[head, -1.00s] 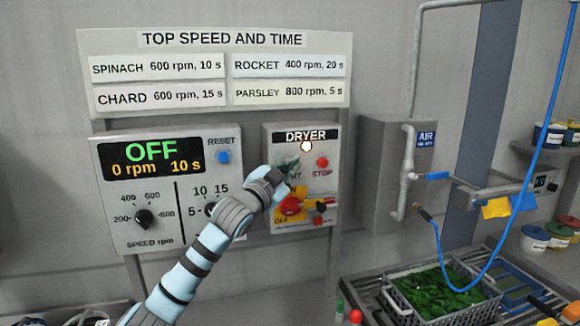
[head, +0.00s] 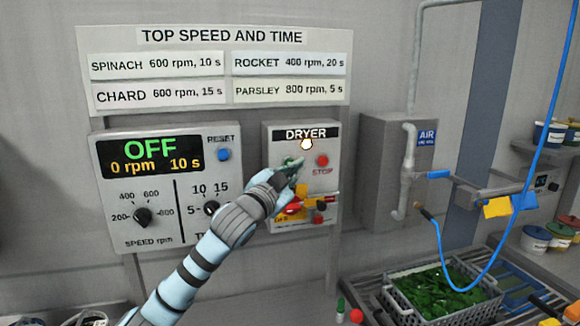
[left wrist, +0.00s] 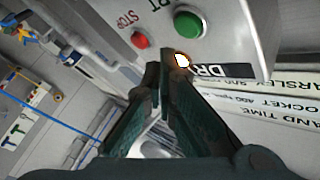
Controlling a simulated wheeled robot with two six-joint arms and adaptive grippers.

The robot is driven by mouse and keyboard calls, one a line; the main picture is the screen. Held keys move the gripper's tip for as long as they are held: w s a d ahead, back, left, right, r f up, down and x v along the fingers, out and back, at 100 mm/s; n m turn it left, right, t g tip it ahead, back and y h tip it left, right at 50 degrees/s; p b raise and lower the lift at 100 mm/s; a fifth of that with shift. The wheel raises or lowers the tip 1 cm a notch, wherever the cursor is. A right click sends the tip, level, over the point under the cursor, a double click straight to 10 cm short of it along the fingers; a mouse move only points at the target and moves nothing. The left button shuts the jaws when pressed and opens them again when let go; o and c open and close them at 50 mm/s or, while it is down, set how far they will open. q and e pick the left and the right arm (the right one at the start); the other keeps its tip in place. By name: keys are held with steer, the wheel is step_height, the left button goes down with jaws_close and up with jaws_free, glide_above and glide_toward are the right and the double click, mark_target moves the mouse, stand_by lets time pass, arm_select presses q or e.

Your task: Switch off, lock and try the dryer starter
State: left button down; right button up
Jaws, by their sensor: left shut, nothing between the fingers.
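The dryer starter (head: 330,180) is a grey wall box headed DRYER, with a pale lamp (head: 306,144) glowing under the label. Its red STOP button (head: 322,160) also shows in the left wrist view (left wrist: 139,40), with the green start button (left wrist: 188,22) beside it. Below is a red rotary handle (head: 293,208) on yellow, partly hidden by my left wrist; its position is unclear. A small red item (head: 317,219) sits at its lower right. My left gripper (head: 294,166) is shut and empty, its tips in front of the start button area. Contact cannot be told.
Left of the starter, a control panel (head: 110,220) displays OFF, 0 rpm, 10 s. A speed sign (head: 215,105) hangs above. To the right are a grey box with a pipe (head: 385,160), a blue hose (head: 440,260) and a crate of greens (head: 400,300).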

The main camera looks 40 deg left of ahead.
arm_select(q)
steer(key=s+d, duration=0.2)
steer(key=shift+d, duration=0.4)
steer(key=shift+f, duration=0.1)
stand_by(0.5)
